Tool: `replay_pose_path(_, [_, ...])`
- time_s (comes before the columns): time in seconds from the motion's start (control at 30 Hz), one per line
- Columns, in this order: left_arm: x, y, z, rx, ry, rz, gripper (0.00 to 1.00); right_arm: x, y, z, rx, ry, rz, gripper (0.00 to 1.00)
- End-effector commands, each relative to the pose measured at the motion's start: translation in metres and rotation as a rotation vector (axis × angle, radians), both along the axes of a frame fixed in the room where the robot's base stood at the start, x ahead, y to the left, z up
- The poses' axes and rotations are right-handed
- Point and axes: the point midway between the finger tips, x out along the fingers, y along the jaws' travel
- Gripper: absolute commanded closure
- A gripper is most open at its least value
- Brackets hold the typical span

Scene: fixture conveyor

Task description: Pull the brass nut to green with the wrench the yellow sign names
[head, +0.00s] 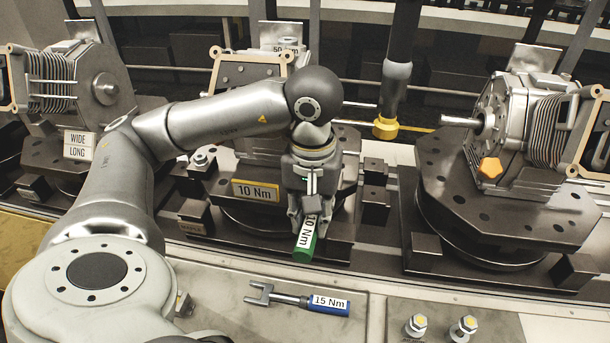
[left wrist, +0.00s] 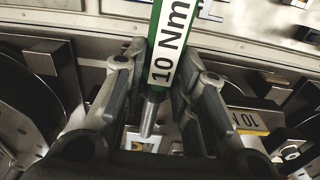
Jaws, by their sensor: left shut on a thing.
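The yellow sign (head: 257,191) on the middle fixture reads 10 Nm; part of it also shows in the left wrist view (left wrist: 252,122). My left gripper (head: 309,207) is shut on the green-handled wrench (head: 305,241), labelled 10 Nm, in front of that fixture. In the left wrist view the green handle (left wrist: 172,45) rises between the fingers, with its metal shaft below; the wrench's jaw cannot be made out. A blue-handled wrench (head: 326,303), labelled 15 Nm, lies on the front ledge. I cannot make out the brass nut; my arm covers part of the middle fixture.
A right fixture (head: 500,215) holds a finned motor with an orange knob (head: 490,167). A dark hanging tool with a yellow end (head: 385,128) is between the fixtures. A left fixture bears a WIDE LONG sign (head: 79,148).

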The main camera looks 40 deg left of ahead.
Motion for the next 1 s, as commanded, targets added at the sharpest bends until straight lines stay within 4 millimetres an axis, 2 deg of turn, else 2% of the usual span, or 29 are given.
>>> replay_pose_path(0.03, [-0.002, -0.004, -0.008, -0.003, 0.019, -0.012, 1.0, 0.0, 0.0, -0.003, 0.0, 0.0, 0.0, 0.6])
replay_pose_path(0.33, [-0.004, -0.006, -0.009, -0.004, 0.018, -0.014, 1.0, 0.0, 0.0, -0.004, 0.0, 0.0, 0.0, 0.6])
replay_pose_path(1.0, [-0.023, -0.016, -0.009, -0.005, 0.022, -0.016, 1.0, 0.0, 0.0, -0.007, 0.0, 0.0, 0.0, 0.6])
